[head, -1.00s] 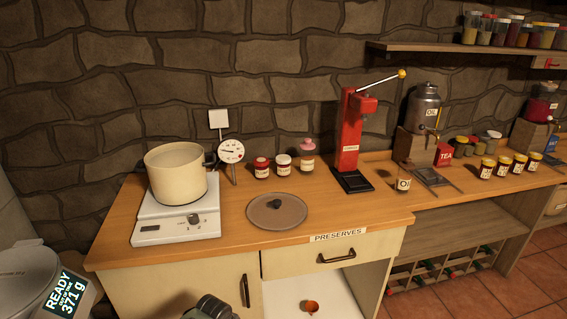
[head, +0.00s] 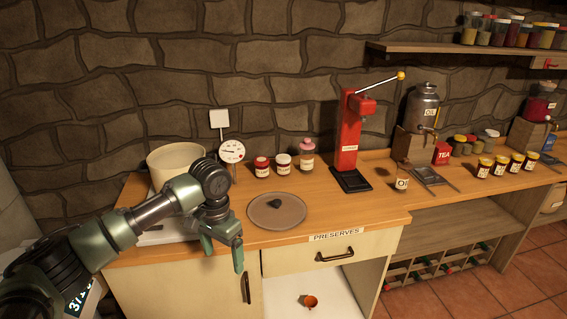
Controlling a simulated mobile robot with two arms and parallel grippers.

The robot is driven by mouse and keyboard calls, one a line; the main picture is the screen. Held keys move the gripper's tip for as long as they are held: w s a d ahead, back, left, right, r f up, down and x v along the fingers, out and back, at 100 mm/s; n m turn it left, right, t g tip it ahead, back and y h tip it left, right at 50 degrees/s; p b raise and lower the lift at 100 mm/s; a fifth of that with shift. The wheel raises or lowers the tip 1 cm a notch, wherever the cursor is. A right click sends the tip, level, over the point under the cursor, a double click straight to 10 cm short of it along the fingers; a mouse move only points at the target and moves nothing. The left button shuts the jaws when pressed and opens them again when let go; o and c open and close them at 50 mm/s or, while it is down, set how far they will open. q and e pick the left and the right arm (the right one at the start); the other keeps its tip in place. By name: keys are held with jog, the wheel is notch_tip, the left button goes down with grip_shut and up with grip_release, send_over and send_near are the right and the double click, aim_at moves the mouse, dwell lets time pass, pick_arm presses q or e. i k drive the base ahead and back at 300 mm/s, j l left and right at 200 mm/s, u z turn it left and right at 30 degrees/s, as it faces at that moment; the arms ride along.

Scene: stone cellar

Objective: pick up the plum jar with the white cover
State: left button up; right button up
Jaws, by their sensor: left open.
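A small jar with a white cover (head: 283,165) stands upright on the wooden counter (head: 350,208). It is between a red-covered jar (head: 262,168) on its left and a taller pink-topped jar (head: 307,157) on its right. Its label is too small to read, so I cannot tell that it says plum. My left gripper (head: 222,250) is open and empty, pointing down near the counter's front edge, left of the dark round lid and well short of the jars. My right gripper is not in view.
A round lid (head: 290,216) lies on the counter between my left gripper and the jars. A cream pot (head: 172,160) on a white hotplate is partly behind my arm. A dial gauge (head: 231,151) stands left of the jars; a red press (head: 348,145) stands right.

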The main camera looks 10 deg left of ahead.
aim_at(282, 161)
jog(key=i, duration=1.95)
